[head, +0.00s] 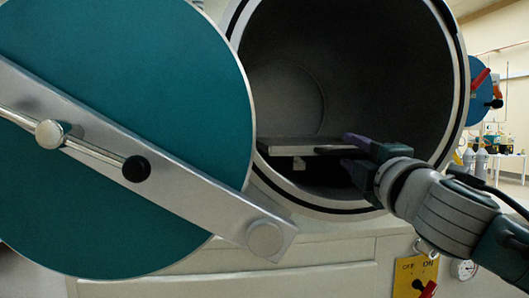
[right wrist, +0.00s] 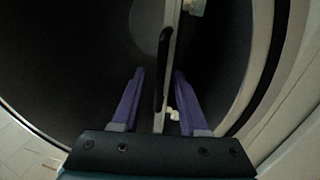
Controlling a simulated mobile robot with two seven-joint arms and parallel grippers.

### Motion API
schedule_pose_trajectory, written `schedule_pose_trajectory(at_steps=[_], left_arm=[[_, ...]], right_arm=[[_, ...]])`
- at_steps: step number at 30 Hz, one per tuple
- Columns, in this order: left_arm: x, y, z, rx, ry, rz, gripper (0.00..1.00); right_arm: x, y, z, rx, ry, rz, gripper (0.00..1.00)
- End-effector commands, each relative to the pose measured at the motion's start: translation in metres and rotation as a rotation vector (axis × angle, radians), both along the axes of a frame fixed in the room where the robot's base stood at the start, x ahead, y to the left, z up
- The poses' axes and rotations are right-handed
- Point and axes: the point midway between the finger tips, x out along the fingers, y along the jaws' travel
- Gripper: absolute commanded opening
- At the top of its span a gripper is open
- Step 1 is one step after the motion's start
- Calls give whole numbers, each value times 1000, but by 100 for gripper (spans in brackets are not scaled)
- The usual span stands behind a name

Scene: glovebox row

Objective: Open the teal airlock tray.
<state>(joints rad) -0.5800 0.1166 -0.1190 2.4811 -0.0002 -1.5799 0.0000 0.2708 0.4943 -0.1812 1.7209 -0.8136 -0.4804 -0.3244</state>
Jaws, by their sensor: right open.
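The round teal airlock door (head: 150,75) stands swung open at the left in the head view, with a pale diagonal bar and a black-knobbed lever across it. Behind it the dark round chamber (head: 350,60) is open. A flat grey tray (head: 300,147) lies level inside, low in the chamber. My right gripper (head: 350,152) reaches in from the right at the tray's right end. In the right wrist view, its purple fingers (right wrist: 160,80) are open, one on each side of the tray's thin edge (right wrist: 171,35) and a dark bar. Contact cannot be told. My left gripper is out of view.
The chamber's pale rim (head: 456,100) curves close around my right arm. A yellow ON/OFF plate (head: 412,275) with a red lever and a gauge (head: 464,269) sit below. Another blue door (head: 482,90) and a bench with bottles are at the far right.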

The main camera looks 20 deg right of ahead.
Motion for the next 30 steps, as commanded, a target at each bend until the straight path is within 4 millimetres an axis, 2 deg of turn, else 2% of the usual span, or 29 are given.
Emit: schedule_pose_trajectory(at_steps=[4, 12, 24, 30], left_arm=[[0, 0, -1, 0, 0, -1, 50], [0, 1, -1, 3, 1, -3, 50], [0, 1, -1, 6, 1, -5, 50], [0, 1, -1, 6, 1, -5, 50]], right_arm=[[8, -2, 2, 1, 0, 0, 43], [9, -2, 2, 1, 0, 0, 43], [8, -2, 2, 1, 0, 0, 0], [8, -2, 2, 1, 0, 0, 0]])
